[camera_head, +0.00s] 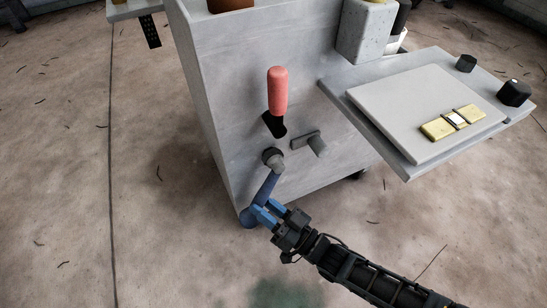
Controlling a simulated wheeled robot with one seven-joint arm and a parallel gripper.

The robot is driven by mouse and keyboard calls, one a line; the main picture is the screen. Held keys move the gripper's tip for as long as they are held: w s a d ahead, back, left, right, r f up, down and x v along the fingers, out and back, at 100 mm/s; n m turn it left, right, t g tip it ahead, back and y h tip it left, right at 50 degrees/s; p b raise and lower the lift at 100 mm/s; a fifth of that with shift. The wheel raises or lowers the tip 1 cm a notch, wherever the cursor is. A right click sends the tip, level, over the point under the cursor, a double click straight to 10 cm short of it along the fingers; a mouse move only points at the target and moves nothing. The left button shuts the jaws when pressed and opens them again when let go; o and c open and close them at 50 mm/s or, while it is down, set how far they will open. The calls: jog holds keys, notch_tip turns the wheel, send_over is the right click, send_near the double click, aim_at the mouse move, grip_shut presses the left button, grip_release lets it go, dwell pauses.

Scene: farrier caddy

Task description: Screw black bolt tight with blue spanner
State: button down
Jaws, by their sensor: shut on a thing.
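The blue spanner (265,187) slants down and left across the lower front of the grey caddy. Its upper end is at a dark grey round bolt head (272,156), which I take for the black bolt. How fully the spanner's jaw sits around the bolt cannot be told. My gripper (264,212) comes from the lower right, its light blue fingers shut on the spanner near its lower end. The fingers hide part of the handle there.
Above the bolt is a red handle (278,91) on a black base. A grey knob on a plate (317,145) sticks out to the right. A side shelf (408,173) juts out at right, holding a yellow-banded item (437,129) and black knobs (514,93). Floor at left is clear.

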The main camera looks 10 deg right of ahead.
jog(key=shift+s+d+p, duration=0.15)
jog(key=shift+s+p, duration=0.1)
jog(key=shift+s, duration=0.25)
jog(key=shift+s+d+p, duration=0.15)
jog(key=shift+s+p, duration=0.05)
jog(key=shift+s, duration=0.4)
